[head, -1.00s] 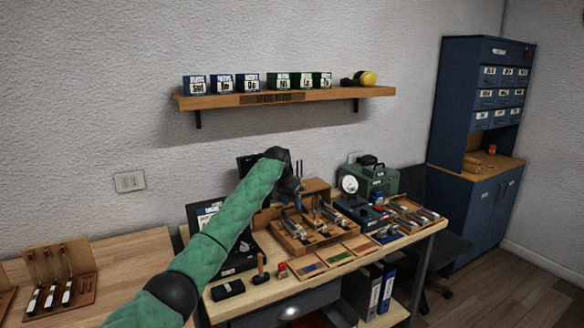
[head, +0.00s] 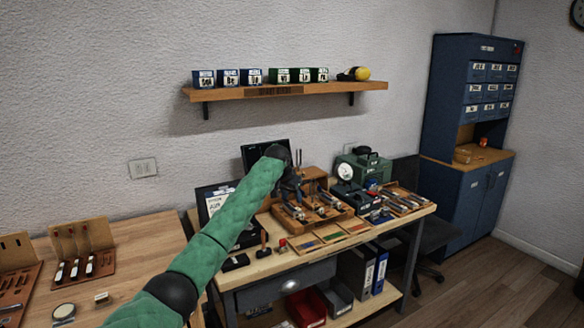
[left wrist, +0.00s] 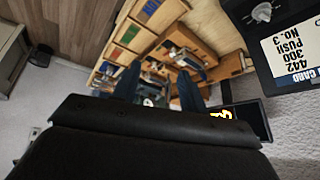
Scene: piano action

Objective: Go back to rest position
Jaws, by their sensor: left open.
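My left arm, in a green sleeve, reaches across the head view from the bottom to the workbench. My left gripper (head: 292,188) is above the wooden tray (head: 322,222) with piano action parts. In the left wrist view the two dark fingers of my left gripper (left wrist: 157,88) are apart, with nothing held between them. The wooden tray and its metal parts (left wrist: 180,58) lie beyond the fingers. My right gripper is not in view.
A workbench (head: 262,264) holds a green machine (head: 362,168), a dark monitor and a card stand (head: 214,202). A wall shelf (head: 285,92) carries several labelled boxes. A blue cabinet (head: 460,200) stands right. Another table (head: 140,252) with tool racks is at left.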

